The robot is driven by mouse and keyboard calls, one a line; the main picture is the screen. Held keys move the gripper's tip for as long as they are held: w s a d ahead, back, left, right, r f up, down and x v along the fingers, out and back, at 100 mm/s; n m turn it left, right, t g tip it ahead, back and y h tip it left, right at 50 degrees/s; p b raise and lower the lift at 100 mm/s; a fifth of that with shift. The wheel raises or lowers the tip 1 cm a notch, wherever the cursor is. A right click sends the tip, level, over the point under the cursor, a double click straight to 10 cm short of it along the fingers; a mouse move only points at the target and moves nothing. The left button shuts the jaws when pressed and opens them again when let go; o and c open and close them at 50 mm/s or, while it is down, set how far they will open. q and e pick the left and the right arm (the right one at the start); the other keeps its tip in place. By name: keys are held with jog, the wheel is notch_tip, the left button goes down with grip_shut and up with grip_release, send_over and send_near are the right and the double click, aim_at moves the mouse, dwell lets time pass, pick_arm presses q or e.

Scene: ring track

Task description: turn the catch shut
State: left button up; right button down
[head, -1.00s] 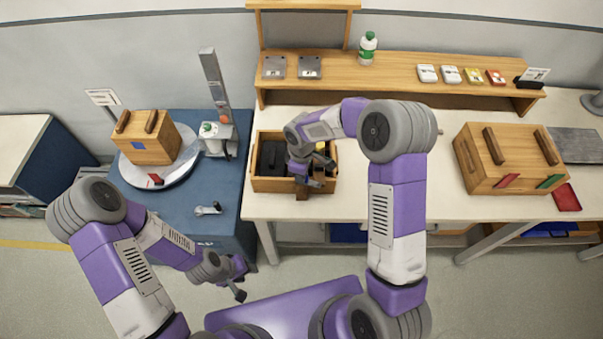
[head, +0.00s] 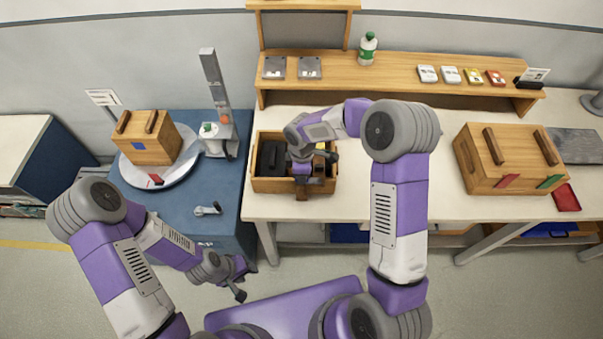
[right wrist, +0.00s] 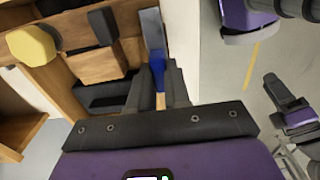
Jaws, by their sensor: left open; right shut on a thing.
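An open wooden box (head: 262,186) stands on the pale bench, with a black block (head: 270,158) inside at its left. My right gripper (head: 302,182) is over the box's front right part, pointing down. In the right wrist view, its fingers (right wrist: 157,92) are closed around a narrow piece with a blue part (right wrist: 157,74), at the edge of the wooden box (right wrist: 95,65). I take this piece for the catch; the fingers hide much of it, so its exact angle is unclear. My left gripper (head: 239,285) is open and empty, low in front of the blue cabinet.
A lidded wooden crate (head: 480,178) stands on the right of the bench. A grey crank (head: 208,209) lies on the blue cabinet (head: 180,220). The bench between box and crate is clear.

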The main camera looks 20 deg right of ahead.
jog(key=shift+w+r, duration=0.1)
jog(key=shift+r, duration=0.05)
jog(key=c, duration=1.1)
grip_release()
jog(key=shift+d, duration=0.1)
notch_tip(320, 180, up, 8)
jog(key=shift+f, duration=0.25)
